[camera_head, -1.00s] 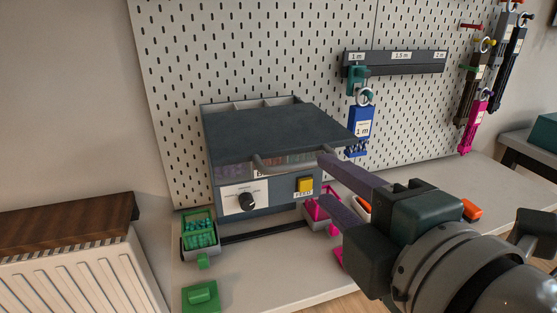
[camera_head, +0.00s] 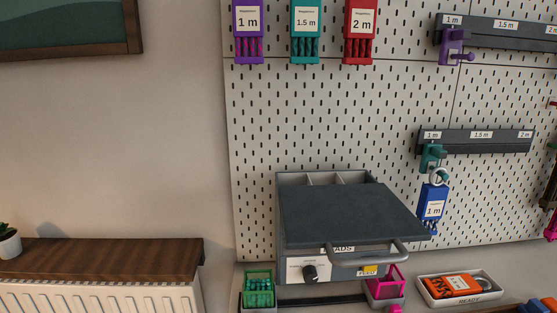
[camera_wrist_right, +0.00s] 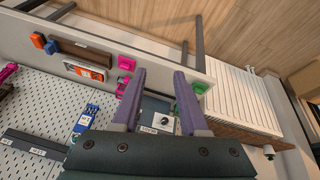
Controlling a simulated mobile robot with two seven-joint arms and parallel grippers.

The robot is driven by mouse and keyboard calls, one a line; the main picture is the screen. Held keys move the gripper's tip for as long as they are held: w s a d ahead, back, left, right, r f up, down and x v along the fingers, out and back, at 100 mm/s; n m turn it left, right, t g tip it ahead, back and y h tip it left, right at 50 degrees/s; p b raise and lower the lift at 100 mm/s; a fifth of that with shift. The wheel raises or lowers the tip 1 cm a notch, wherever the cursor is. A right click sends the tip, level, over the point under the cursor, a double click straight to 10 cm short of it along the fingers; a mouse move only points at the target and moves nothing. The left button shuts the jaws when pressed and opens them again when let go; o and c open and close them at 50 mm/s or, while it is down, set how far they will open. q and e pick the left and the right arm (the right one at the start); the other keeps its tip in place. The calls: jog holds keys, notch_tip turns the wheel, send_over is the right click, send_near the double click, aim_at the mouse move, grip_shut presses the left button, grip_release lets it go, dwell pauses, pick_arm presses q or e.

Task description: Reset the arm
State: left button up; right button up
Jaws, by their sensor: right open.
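My right gripper (camera_wrist_right: 158,103) shows in the right wrist view with its two purple fingers spread apart and nothing between them. It is out of the head view. My left gripper is not in either view.
A blue 1 m tag (camera_head: 432,203) hangs from the lower rail (camera_head: 475,141). Purple, teal and red tags hang at the pegboard's top. A radiator with a wooden shelf (camera_head: 100,258) is at the left.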

notch_tip(320, 180, up, 38)
jog(key=s+m+g+p, duration=0.1)
jog(key=s+p, duration=0.1)
jog(key=p, duration=3.5)
jog(key=shift+s+a+y+p, duration=0.15)
jog(key=shift+a+y+p, duration=0.15)
jog(key=shift+a+y, duration=0.1)
